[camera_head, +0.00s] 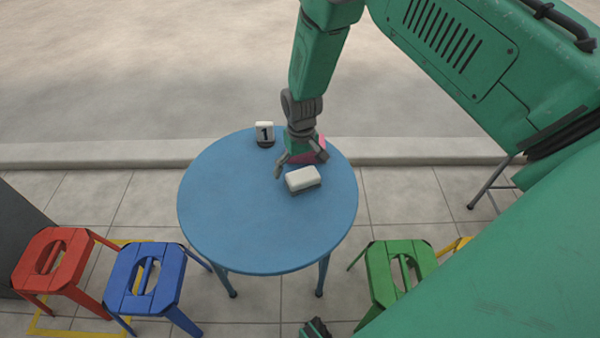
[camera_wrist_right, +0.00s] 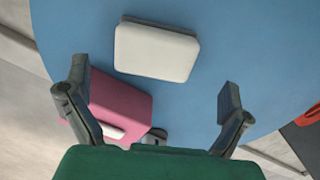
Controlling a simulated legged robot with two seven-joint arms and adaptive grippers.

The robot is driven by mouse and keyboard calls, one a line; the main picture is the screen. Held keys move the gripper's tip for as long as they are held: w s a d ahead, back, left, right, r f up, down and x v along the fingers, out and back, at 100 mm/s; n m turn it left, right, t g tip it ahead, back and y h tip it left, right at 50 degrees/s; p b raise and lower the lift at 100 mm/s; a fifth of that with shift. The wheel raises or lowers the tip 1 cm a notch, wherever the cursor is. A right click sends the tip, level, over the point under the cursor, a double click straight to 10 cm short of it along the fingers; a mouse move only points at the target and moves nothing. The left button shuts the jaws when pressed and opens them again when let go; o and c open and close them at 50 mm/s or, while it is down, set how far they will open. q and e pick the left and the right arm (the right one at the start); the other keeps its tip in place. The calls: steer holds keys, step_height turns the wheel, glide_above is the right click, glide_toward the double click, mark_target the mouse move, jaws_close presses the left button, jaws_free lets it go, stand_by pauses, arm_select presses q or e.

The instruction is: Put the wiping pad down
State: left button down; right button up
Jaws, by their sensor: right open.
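The white wiping pad (camera_head: 302,179) lies flat on the round blue table (camera_head: 255,225), toward its back right. My right gripper (camera_head: 298,168) is just behind it, low over the table. In the right wrist view, the pad (camera_wrist_right: 155,52) lies beyond the fingertips, with nothing gripped between them. The two fingers of my right gripper (camera_wrist_right: 154,95) are spread wide. I cannot tell how far the gripper is above the table.
A pink box (camera_wrist_right: 120,105) stands close by the left finger in the wrist view. Red (camera_head: 55,262), blue (camera_head: 146,278) and green (camera_head: 400,272) stools surround the front. The table's left and front are clear.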

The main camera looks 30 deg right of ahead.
mark_target(302, 174)
steer(key=r, duration=0.3)
steer(key=d+r+p, duration=0.1)
steer(key=r, duration=0.2)
steer(key=shift+d+r+p, duration=0.1)
steer(key=shift+d+p, duration=0.05)
steer(key=shift+p, duration=0.15)
steer(key=shift+n, duration=0.5)
steer(key=s+f, duration=0.2)
steer(key=s, duration=0.2)
steer(key=s+a+f, duration=0.1)
steer(key=s+f, duration=0.1)
steer(key=s, duration=0.3)
steer(key=s+a+f, duration=0.1)
steer(key=s+f, duration=0.1)
steer(key=s, duration=0.3)
steer(key=shift+s+f, duration=0.2)
steer(key=shift+f, duration=0.2)
arm_select(q)
steer(key=shift+d+r, duration=0.2)
steer(key=shift+r, duration=1)
arm_select(e)
steer(key=s+a+n, duration=0.1)
steer(key=s+a, duration=0.1)
steer(key=s, duration=1.4)
steer(key=shift+s+r+t, duration=0.3)
steer(key=shift+s+r, duration=0.05)
steer(key=shift+r, duration=0.1)
